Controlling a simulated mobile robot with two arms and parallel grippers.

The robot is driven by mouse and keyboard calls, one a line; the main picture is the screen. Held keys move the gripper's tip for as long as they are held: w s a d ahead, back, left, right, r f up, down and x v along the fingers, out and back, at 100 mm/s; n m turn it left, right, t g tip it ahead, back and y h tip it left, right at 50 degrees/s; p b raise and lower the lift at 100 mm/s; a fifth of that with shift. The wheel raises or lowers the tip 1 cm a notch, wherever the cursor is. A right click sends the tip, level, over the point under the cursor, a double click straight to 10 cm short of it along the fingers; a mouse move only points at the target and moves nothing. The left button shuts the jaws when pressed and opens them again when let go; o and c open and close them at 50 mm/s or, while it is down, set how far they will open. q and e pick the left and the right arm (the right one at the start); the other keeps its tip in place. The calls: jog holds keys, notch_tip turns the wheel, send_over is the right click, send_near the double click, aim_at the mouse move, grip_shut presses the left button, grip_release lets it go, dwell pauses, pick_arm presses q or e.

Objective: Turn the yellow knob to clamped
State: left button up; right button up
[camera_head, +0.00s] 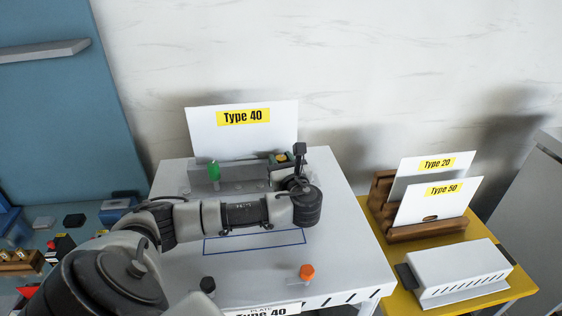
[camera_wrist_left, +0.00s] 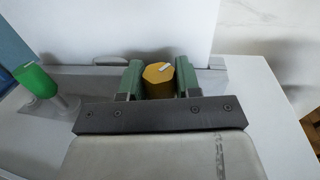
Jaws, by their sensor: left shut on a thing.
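The yellow knob (camera_wrist_left: 158,84) is a faceted block with a small pale mark on its top. It sits between the two green fingers of my left gripper (camera_wrist_left: 160,80), which are shut on its sides. In the head view the knob (camera_head: 281,158) shows as a small yellow patch at the right end of the grey fixture (camera_head: 240,173), with my left gripper (camera_head: 280,160) around it. My left wrist hides part of the fixture's front. No clamp wording is readable. My right gripper is not in view.
A green knob (camera_head: 214,170) stands left on the fixture, before a white "Type 40" panel (camera_head: 215,135). A black knob (camera_head: 208,284) and an orange knob (camera_head: 307,271) are at the white table's (camera_head: 345,255) front. A yellow table (camera_head: 480,307) holds boards and a white box (camera_head: 455,267).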

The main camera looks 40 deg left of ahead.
pick_arm(q)
jog(key=n+g+y, duration=0.1)
jog(key=g, duration=0.1)
jog(key=n+g, duration=0.2)
jog(key=shift+g+y, duration=0.4)
jog(key=o, duration=0.9)
jog(key=shift+o, duration=0.2)
jog(key=shift+r, duration=0.1)
jog(key=r, duration=0.2)
jog(key=d+r, duration=0.1)
jog(key=r, duration=0.1)
jog(key=shift+w+r, duration=0.15)
jog(key=shift+r, duration=0.15)
jog(key=w+d+r, duration=0.1)
jog(key=d+r, duration=0.5)
jog(key=d, duration=0.4)
jog(key=shift+w+d+r, duration=0.15)
jog(key=shift+w+d, duration=0.1)
jog(key=shift+w, duration=0.05)
jog(key=shift+a, duration=0.1)
